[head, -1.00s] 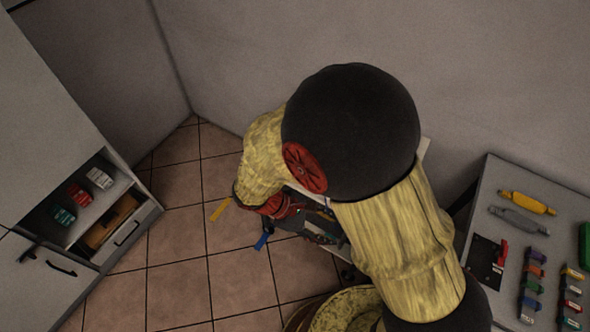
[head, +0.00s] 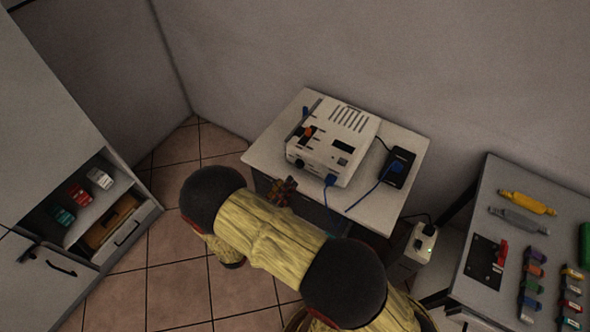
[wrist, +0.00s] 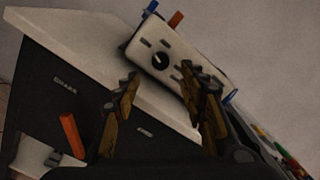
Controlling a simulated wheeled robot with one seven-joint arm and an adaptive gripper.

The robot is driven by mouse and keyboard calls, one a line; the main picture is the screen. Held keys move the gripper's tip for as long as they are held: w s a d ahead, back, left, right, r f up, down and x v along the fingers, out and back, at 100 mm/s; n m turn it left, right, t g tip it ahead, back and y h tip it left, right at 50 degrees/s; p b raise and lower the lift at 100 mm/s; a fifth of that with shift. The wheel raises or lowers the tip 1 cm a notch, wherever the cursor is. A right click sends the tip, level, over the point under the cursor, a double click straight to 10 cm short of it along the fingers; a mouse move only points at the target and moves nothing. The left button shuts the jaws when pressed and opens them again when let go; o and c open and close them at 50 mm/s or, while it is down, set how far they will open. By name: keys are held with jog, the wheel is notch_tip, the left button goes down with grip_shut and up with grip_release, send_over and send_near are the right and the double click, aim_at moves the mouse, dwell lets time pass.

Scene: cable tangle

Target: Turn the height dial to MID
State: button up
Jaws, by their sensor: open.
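A white box-shaped device (head: 336,140) stands on the white table (head: 392,207). A round black dial (wrist: 160,60) is on its front face in the wrist view; in the head view it is a small dark knob (head: 300,163). Its markings are too small to read, so I cannot tell its setting or whether it is the height dial. My gripper (head: 284,192) is at the table's front edge, below the device in the picture. In the wrist view my gripper (wrist: 163,85) has its fingers spread, empty, short of the dial and apart from it.
Blue cables lie by the device, one reaching a black box (head: 398,168). An orange part (wrist: 175,19) sticks up at the device. A white power unit (head: 425,236) stands beside the table.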

aim_at(298, 166)
jog(key=b+x, duration=0.1)
jog(key=x, duration=0.6)
jog(key=shift+w+d, duration=0.25)
jog(key=shift+w, duration=0.05)
jog(key=c, duration=0.4)
grip_shut()
